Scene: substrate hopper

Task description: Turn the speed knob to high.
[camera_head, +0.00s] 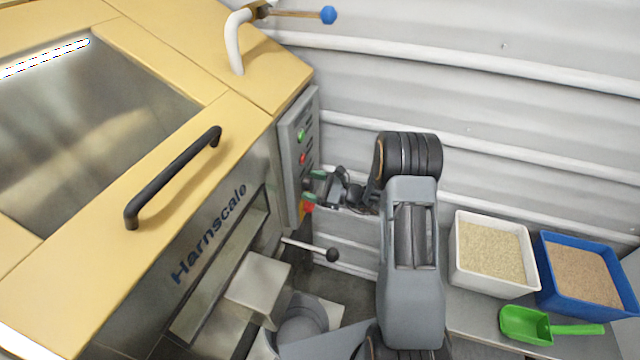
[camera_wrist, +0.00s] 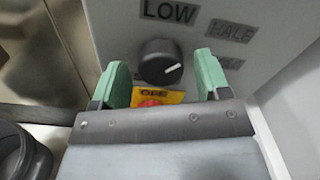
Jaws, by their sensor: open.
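The speed knob (camera_wrist: 157,62) is a round black dial on a grey control panel (camera_wrist: 110,22) in the wrist view. Its white pointer mark points to the right. A LOW label (camera_wrist: 168,11) is above it, a label reading like HALF (camera_wrist: 230,31) is at upper right, and a third label (camera_wrist: 230,64) below that is too blurred to read. My gripper (camera_wrist: 161,60) is open, its green fingers either side of the knob in the picture. I see no clear contact. In the head view my gripper (camera_head: 313,187) is at the panel and hides the knob.
A green button (camera_head: 301,135) and a red button (camera_head: 302,158) are higher on the panel. A black-balled lever (camera_head: 331,254) juts out below. White and blue bins stand right.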

